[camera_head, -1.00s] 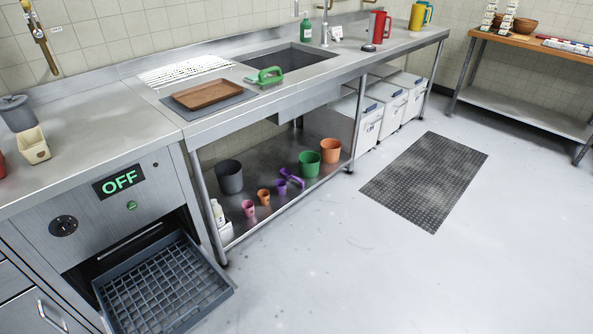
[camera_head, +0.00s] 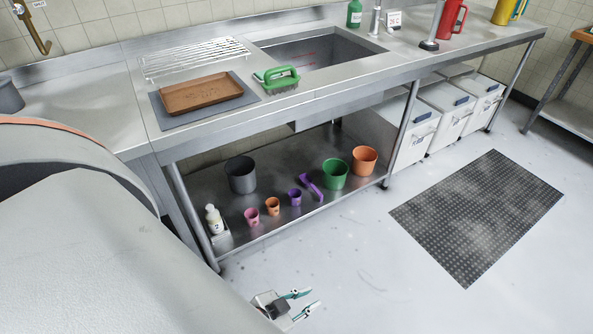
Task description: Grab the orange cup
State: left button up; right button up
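A small orange cup (camera_head: 273,207) stands on the lower steel shelf (camera_head: 250,233) under the sink counter. It is between a pink cup (camera_head: 252,216) and a purple cup (camera_head: 295,197). A larger orange bucket (camera_head: 365,160) stands farther right on that shelf, beside a green bucket (camera_head: 335,173). My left gripper (camera_head: 309,301) is low in the picture, over the floor in front of the shelf. Its two fingers are apart with nothing between them, and it is clear of the cup. My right gripper is not in view.
A dark grey bucket (camera_head: 241,175), a purple scoop (camera_head: 311,186) and a white bottle (camera_head: 214,219) share the shelf. A shelf leg (camera_head: 193,218) stands at its left front. White bins (camera_head: 416,140) are on the right. The floor before the shelf is open, with a dark mat (camera_head: 476,215).

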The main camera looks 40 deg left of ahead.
aim_at(272, 204)
jog(key=i+u, duration=0.25)
jog(key=i, duration=0.15)
jog(key=i+l+u, duration=0.5)
jog(key=i, duration=0.25)
jog(key=i+l+u, duration=0.2)
jog(key=i+u, duration=0.25)
jog(key=i+l+u, duration=0.2)
jog(key=l+u, duration=0.2)
